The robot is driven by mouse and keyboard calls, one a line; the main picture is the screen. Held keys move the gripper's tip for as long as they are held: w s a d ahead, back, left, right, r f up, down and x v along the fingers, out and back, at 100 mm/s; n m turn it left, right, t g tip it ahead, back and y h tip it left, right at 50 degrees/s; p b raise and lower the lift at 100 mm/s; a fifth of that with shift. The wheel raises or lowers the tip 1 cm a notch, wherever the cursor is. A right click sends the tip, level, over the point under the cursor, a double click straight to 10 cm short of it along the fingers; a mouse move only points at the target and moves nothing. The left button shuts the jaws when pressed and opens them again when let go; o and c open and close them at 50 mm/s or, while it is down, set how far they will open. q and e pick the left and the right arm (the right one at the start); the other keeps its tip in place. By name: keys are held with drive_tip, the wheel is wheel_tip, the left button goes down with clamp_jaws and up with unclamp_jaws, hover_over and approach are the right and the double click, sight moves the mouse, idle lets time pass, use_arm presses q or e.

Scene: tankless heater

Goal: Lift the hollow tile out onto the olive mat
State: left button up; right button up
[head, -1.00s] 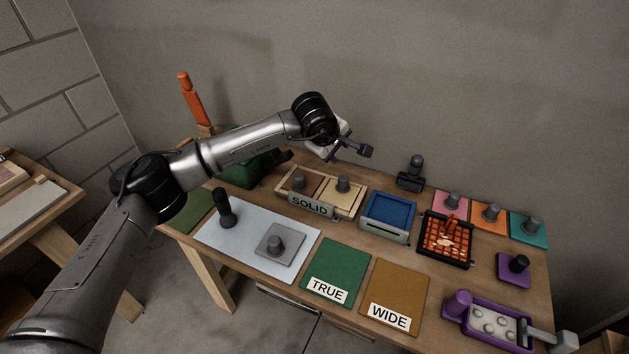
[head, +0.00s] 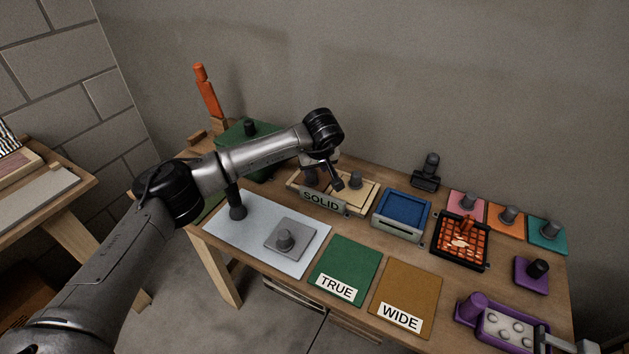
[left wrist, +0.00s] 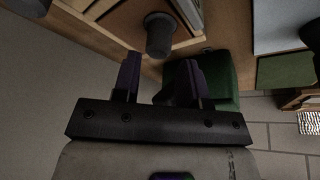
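A wooden tray (head: 362,208) labelled SOLID holds a brown tile at left, largely hidden by my arm, and a cream tile (head: 366,192) at right, each with a grey knob. No marking I can read says which tile is hollow. My left gripper (head: 335,180) is over the tray, pointing down. In the left wrist view its two fingers (left wrist: 160,65) are apart and empty, with a grey knob (left wrist: 158,35) on a brown surface just beyond the fingertips. The olive mat (left wrist: 285,71) lies beside the green box; in the head view my arm mostly covers it. My right gripper is not in view.
A green box (head: 258,135) stands at the back left. A pale mat (head: 262,220) bears a dark post and a grey knobbed tile (head: 290,239). A blue tray (head: 403,211), TRUE mat (head: 345,265), WIDE mat (head: 407,290) and black-framed orange grid (head: 461,240) lie to the right.

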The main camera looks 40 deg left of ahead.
sight(313, 173)
use_arm(q)
drive_tip(key=shift+b+x, duration=1.4)
drive_tip(key=shift+x, duration=1.75)
drive_tip(key=shift+c, duration=0.2)
